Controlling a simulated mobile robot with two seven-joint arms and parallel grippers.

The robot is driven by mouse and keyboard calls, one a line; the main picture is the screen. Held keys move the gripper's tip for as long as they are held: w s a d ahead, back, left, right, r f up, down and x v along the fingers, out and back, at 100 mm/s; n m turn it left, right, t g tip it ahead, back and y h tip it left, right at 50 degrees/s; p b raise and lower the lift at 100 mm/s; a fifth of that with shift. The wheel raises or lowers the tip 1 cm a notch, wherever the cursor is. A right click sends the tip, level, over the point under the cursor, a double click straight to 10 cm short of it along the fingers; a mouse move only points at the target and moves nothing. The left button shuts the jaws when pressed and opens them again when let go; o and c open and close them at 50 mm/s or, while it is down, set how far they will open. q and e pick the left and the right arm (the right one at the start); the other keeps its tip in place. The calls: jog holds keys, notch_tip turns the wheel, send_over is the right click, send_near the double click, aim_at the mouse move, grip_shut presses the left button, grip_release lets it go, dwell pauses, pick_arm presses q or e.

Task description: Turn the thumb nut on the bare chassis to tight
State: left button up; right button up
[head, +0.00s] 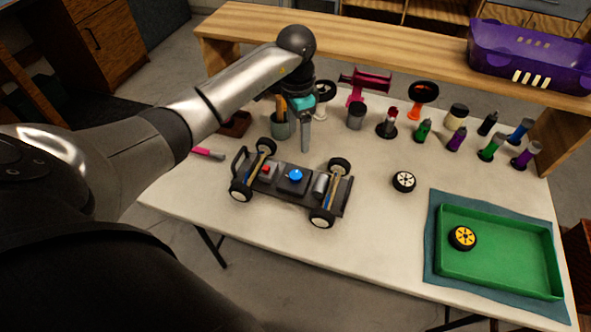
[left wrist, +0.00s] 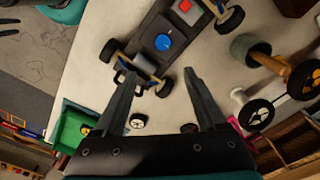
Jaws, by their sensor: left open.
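The bare chassis (head: 268,189) is a dark, flat frame with wheels at its corners, standing on the pale table. The blue thumb nut (head: 295,175) sits on top near its middle. It also shows in the left wrist view (left wrist: 163,42), on the chassis deck. My left gripper (head: 305,148) points down behind the chassis, apart from the nut. In the left wrist view its fingers (left wrist: 160,90) are spread and empty, with the chassis beyond them. A teal and dark part at that view's top left seems to be my right gripper (left wrist: 62,10); its jaws are unclear.
A grey cup (head: 280,126) stands beside my left gripper. Several bottles and stands line the back, below a wooden shelf (head: 400,52). A loose white-hubbed wheel (head: 404,182) lies right of the chassis. A green tray (head: 500,278) holds a yellow-hubbed wheel (head: 462,238). The front table is clear.

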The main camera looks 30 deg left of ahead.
pick_arm(q)
jog(key=b, duration=0.4)
send_near(295, 175)
jog(key=f, duration=0.8)
jog(key=shift+w+d+f, duration=0.2)
grip_shut()
